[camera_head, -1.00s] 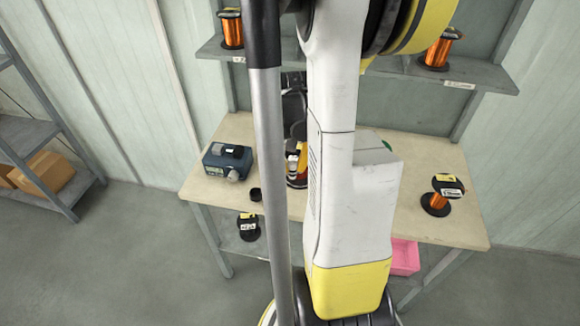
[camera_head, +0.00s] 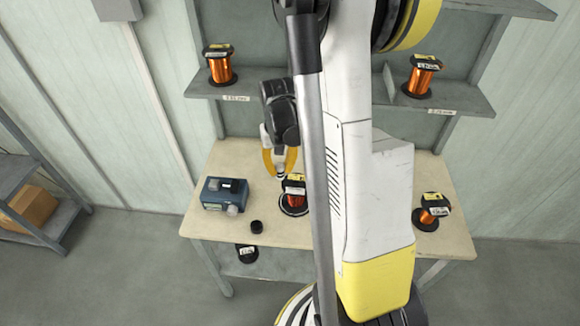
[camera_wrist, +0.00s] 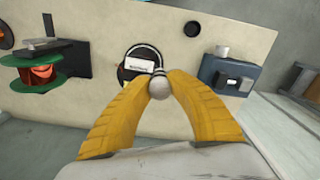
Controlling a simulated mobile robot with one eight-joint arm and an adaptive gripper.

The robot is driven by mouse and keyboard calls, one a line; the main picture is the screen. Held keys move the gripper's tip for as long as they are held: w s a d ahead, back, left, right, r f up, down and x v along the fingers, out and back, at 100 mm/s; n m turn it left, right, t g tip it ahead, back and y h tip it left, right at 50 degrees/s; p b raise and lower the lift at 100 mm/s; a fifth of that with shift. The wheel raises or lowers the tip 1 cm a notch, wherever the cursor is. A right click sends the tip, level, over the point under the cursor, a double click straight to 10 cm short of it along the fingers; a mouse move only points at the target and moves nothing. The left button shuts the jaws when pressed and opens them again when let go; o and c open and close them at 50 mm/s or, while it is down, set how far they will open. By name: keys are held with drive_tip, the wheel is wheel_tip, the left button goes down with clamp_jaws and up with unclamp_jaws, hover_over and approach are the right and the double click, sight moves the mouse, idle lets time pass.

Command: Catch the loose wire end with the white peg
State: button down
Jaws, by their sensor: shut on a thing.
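My gripper (camera_head: 280,172) is left of my arm in the head view, above the back half of the workbench. In the wrist view, its two yellow fingers (camera_wrist: 158,80) are closed around the white peg (camera_wrist: 158,89), whose rounded end faces the camera. A spool of orange wire (camera_head: 295,196) on a round black base stands on the bench just below and in front of the gripper. In the wrist view, a black disc with a white label (camera_wrist: 140,64) shows just beyond the fingertips.
A blue box-shaped device (camera_head: 224,194) and a small black cap (camera_head: 257,227) sit left of the spool. Another wire spool (camera_head: 430,212) stands at the bench's right. Shelf spools (camera_head: 220,66) stand behind.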

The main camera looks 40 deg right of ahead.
drive_tip(key=shift+s+d+f+b, duration=0.1)
drive_tip(key=shift+d+f+b, duration=0.3)
drive_tip(key=shift+d+f, duration=0.5)
drive_tip(key=shift+s+d+f+b, duration=0.1)
drive_tip(key=shift+d+f+b, duration=0.45)
drive_tip(key=shift+d, duration=0.65)
drive_tip(key=shift+s+d+f+b, duration=0.1)
drive_tip(key=shift+d+f+b, duration=0.15)
drive_tip(key=shift+d+f, duration=0.7)
drive_tip(key=shift+r, duration=0.15)
